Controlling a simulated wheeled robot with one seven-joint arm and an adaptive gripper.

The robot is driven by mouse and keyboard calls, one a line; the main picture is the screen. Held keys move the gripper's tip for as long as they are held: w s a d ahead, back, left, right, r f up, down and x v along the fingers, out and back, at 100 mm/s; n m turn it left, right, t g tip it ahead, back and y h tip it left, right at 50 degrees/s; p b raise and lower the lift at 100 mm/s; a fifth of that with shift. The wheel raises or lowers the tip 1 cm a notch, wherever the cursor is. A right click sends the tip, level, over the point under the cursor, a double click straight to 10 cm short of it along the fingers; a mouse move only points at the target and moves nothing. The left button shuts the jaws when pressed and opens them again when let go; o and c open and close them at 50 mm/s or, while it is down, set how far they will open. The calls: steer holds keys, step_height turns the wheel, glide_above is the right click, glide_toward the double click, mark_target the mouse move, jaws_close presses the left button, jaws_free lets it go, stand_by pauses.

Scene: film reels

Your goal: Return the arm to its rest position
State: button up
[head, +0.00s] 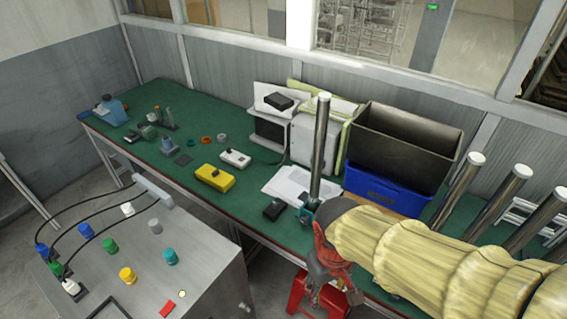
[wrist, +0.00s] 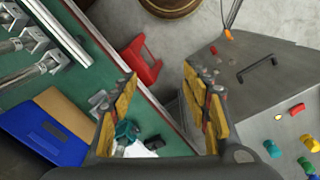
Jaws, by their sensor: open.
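My arm, in a pale yellow sleeve, reaches in from the right in the head view. My gripper (head: 332,296) hangs at its end, over the front edge of the green table (head: 150,110) and close to a red stool (head: 298,291). In the wrist view my gripper (wrist: 159,72) shows two fingers with worn yellow pads, spread wide apart. Nothing is held between them. The red stool (wrist: 142,62) and grey floor show beyond the fingers. No film reel can be made out clearly.
A steel cabinet (head: 215,285) with coloured knobs stands at front left. A blue crate (head: 385,190), a dark bin (head: 405,145) and a yellow box (head: 214,178) are on the table. Upright metal posts (head: 320,145) stand near my arm. Floor shows between table and cabinet.

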steer(key=s+d+r+m+t+b, duration=0.1)
steer(key=d+r+m+t, duration=0.3)
steer(key=d+r, duration=0.5)
step_height(320, 180, up, 3)
steer(key=shift+m+t+y, duration=0.3)
steer(key=shift+t, duration=0.3)
